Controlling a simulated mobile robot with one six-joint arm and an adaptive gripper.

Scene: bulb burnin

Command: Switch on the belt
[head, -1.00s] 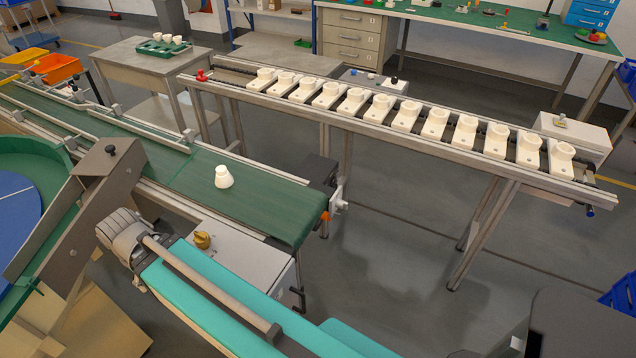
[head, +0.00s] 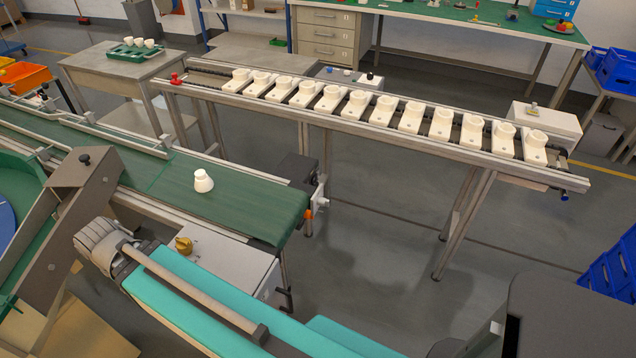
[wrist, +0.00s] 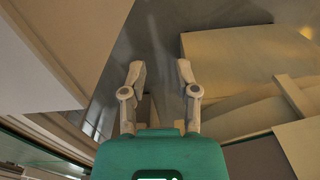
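The green belt (head: 150,178) runs from the left to its end near the middle of the head view. A white bulb-like piece (head: 203,182) stands upright on it. Below the belt's near side is a light grey box (head: 230,258) with a brass-yellow rotary knob (head: 183,245) on top. Which position the knob is in, I cannot tell. My turquoise arm crosses in front of the box, and its grey joint is left of the knob. My gripper (wrist: 160,72) shows in the wrist view with its two fingers apart and nothing between them. The head view does not clearly show it.
A long rail (head: 340,122) holding several white sockets stands behind the belt. A dark grey angled chute (head: 80,205) stands left of my arm. Cardboard boxes (wrist: 250,75) lie below, at the right in the wrist view. Open floor (head: 390,260) lies right of the belt.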

